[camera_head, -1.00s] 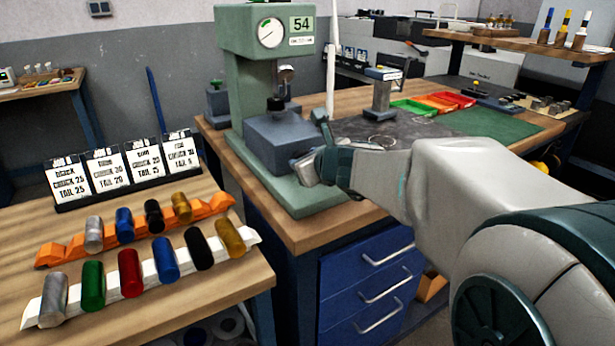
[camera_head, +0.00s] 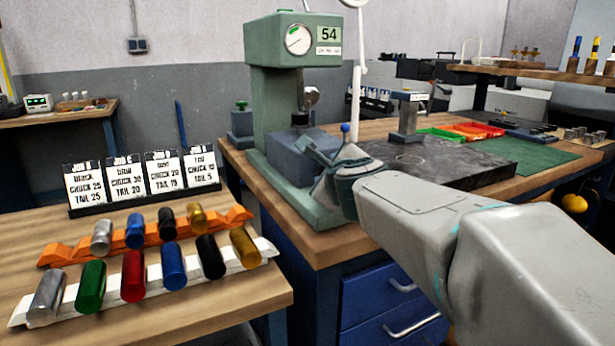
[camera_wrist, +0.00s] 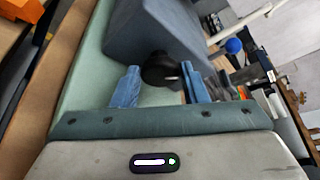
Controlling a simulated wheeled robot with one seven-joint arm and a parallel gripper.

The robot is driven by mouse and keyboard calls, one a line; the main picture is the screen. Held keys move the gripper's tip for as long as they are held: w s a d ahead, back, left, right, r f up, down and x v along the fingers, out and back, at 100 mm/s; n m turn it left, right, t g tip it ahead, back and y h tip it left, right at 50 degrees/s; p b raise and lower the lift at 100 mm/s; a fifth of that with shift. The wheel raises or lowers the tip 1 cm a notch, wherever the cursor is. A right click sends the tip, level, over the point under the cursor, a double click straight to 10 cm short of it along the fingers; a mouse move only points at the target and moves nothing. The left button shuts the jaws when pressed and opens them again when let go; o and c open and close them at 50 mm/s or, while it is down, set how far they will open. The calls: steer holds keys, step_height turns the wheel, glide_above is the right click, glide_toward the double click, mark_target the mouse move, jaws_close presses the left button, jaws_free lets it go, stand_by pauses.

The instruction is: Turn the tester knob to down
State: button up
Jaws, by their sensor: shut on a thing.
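The tester (camera_head: 270,100) is a green column press with a round dial and a "54" label, standing on the wooden bench. A blue-grey block (camera_head: 288,150) sits on its base; it also shows in the wrist view (camera_wrist: 160,30). The tester knob (camera_wrist: 160,70) is black and round, on the block's near face, with a small pale mark on its right side in the wrist view. My gripper (camera_wrist: 160,86) is shut on the knob, a blue finger on each side. In the head view my gripper (camera_head: 325,170) is at the block's front, and the knob is hidden.
A blue-tipped post (camera_head: 346,132) stands close behind my gripper. A dark plate (camera_head: 480,168), coloured trays (camera_head: 470,130) and a small stand (camera_head: 408,115) lie to the right. A table at left (camera_head: 150,322) holds coloured cylinders and cards.

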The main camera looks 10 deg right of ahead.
stand_by(0.4)
steer(key=o, duration=0.9)
steer(key=shift+o, duration=0.2)
